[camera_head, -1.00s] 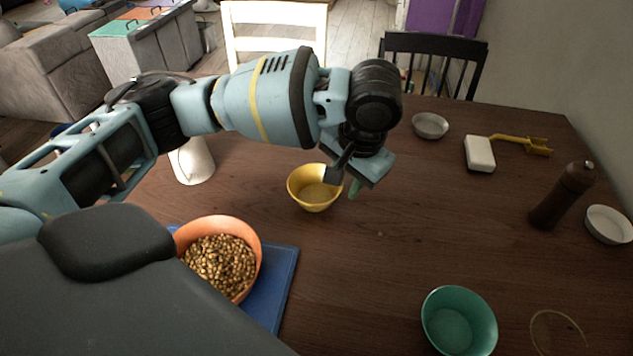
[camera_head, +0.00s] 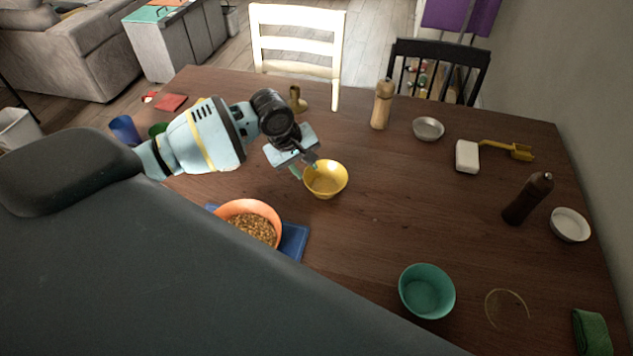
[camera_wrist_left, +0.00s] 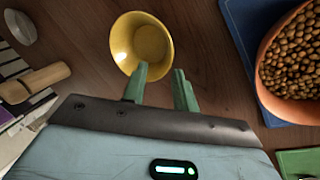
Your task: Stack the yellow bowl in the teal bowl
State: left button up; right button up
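The yellow bowl (camera_head: 326,180) stands upright and empty near the middle of the table. It also shows in the left wrist view (camera_wrist_left: 140,45), just beyond my fingertips. My left gripper (camera_head: 304,170) is at the bowl's left rim in the head view. In the left wrist view its green fingers (camera_wrist_left: 160,82) are apart with nothing held between them. One fingertip overlaps the bowl's near rim in that picture; I cannot tell whether it touches. The teal bowl (camera_head: 427,290) stands upright and empty at the front right. My right gripper is not in view.
An orange bowl of brown pieces (camera_head: 252,222) sits on a blue board (camera_head: 293,241) close to the yellow bowl. A dark pepper mill (camera_head: 527,199), white dish (camera_head: 570,225) and green cloth (camera_head: 592,332) stand at the right. Bare table lies between yellow and teal bowls.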

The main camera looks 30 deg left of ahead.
pick_arm(q)
jog(key=shift+w+a+f+n, duration=0.1)
jog(key=shift+a+f+n, duration=0.2)
jog(key=shift+f, duration=0.3)
jog(key=shift+a+f+n, duration=0.2)
jog(key=shift+a+f, duration=0.05)
jog(key=shift+f, duration=0.35)
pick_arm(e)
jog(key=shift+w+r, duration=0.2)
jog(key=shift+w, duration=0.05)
pick_arm(q)
jog(key=x, duration=0.5)
jog(key=shift+s+a+f+b, duration=0.1)
jog(key=shift+s+b, duration=0.2)
jog(key=shift+b, duration=0.05)
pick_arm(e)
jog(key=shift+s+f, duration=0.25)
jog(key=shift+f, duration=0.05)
pick_arm(q)
grip_shut()
